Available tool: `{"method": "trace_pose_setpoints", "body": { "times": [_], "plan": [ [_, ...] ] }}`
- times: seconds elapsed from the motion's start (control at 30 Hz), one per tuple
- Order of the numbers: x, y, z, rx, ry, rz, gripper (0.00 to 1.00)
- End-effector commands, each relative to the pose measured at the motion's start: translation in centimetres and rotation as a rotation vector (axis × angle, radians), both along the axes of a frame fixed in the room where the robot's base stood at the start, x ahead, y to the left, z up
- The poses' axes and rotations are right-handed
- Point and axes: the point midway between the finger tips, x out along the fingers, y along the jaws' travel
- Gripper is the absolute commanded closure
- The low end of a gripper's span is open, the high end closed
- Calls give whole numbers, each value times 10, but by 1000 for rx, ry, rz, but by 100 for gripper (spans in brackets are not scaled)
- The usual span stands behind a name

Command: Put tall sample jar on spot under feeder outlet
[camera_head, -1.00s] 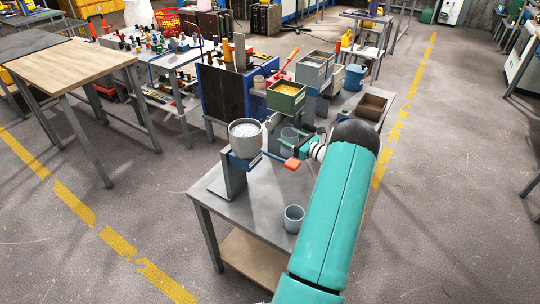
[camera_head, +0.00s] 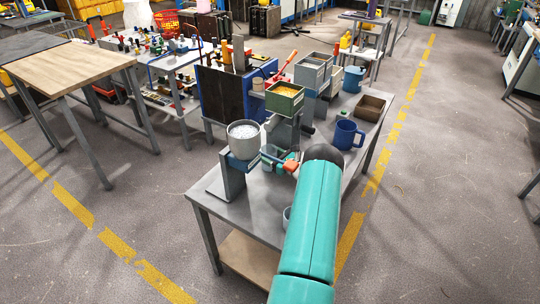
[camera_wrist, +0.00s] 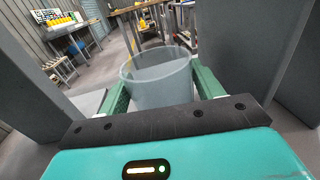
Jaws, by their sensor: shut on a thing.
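My gripper (camera_wrist: 163,82) is shut on a tall, see-through grey-blue jar (camera_wrist: 160,84), which sits upright between the green fingers. In the head view the jar (camera_head: 270,156) is partly hidden and is just right of the front feeder (camera_head: 243,140). This feeder has a round grey hopper with white contents on a grey stand. A second feeder (camera_head: 285,98) has a green hopper with orange contents, and a third feeder (camera_head: 313,69) has a grey hopper. I cannot tell whether the jar touches the table, and no marked spot is clearly visible.
The feeders stand on a grey table (camera_head: 225,206). A small grey cup (camera_head: 287,214) is mostly hidden by my arm. A blue mug (camera_head: 347,134), a brown bin (camera_head: 370,106) and a blue container (camera_head: 352,79) stand on the right side. The table's front left is clear.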

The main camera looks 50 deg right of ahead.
Motion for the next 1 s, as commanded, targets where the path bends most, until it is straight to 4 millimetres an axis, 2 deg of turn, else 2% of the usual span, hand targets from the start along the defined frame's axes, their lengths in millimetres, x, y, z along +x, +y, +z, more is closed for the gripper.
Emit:
{"method": "trace_pose_setpoints", "body": {
  "times": [0.2, 0.23, 0.33, 0.7, 0.87, 1.0],
  "plan": [
    [0, 0, -3, 1, 0, 0, 57],
    [0, 0, -4, 1, 0, 0, 32],
    [0, 0, -3, 1, 0, 0, 12],
    [0, 0, 1, 0, 0, 0, 12],
    [-23, 0, 0, 4, 1, -3, 12],
    [-53, 1, 0, 3, 0, -4, 12]
  ]
}}
